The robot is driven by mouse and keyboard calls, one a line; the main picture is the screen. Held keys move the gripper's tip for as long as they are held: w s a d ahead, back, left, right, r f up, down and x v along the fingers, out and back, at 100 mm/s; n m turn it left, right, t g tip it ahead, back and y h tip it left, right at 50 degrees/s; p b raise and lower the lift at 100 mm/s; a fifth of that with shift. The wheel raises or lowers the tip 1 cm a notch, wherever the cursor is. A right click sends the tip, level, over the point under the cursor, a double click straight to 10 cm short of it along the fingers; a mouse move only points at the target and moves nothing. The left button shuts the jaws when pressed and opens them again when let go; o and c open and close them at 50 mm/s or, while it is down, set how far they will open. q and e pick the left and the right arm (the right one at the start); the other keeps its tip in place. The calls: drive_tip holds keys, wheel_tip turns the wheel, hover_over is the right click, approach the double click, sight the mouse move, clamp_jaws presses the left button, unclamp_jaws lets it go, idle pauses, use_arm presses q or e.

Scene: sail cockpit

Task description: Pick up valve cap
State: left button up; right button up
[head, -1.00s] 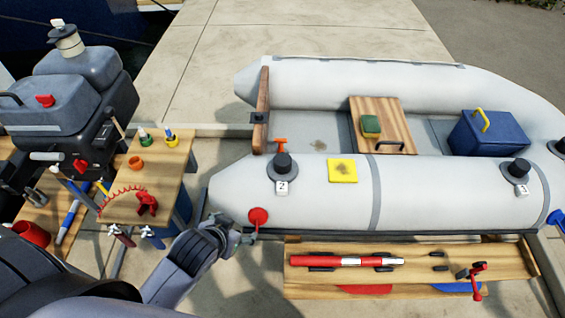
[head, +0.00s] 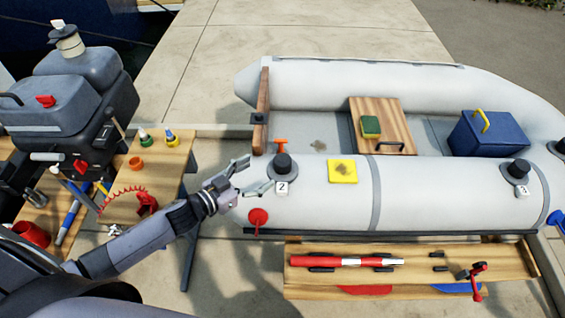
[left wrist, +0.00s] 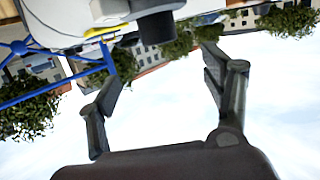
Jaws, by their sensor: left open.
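A black valve cap (head: 282,161) stands upright on a grey round base on the near tube of the white inflatable boat, beside a tag marked 2. A similar black cap (head: 521,167) with a tag marked 3 stands farther right on the same tube. My left gripper (head: 256,174) is open and empty, just left of the cap by tag 2, its fingers pointing toward it. In the left wrist view the two fingers (left wrist: 162,68) are spread apart, and a dark cylinder, apparently that cap (left wrist: 156,22), shows at the top beyond them. My right gripper is not in view.
An orange-red T-shaped piece (head: 281,145) stands close behind the cap by tag 2. A yellow patch (head: 343,171) lies to its right, and a red disc (head: 258,217) is at the tube's near side. A wooden bench (head: 420,265) stands in front.

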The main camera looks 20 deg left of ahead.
sight(280, 161)
use_arm(q)
drive_tip(key=shift+f+x, duration=0.2)
drive_tip(key=shift+x, duration=2.5)
drive_tip(key=shift+f+x, duration=0.2)
drive_tip(key=shift+x, duration=2.5)
drive_tip(key=shift+s+a, duration=0.1)
drive_tip(key=c, duration=1.2)
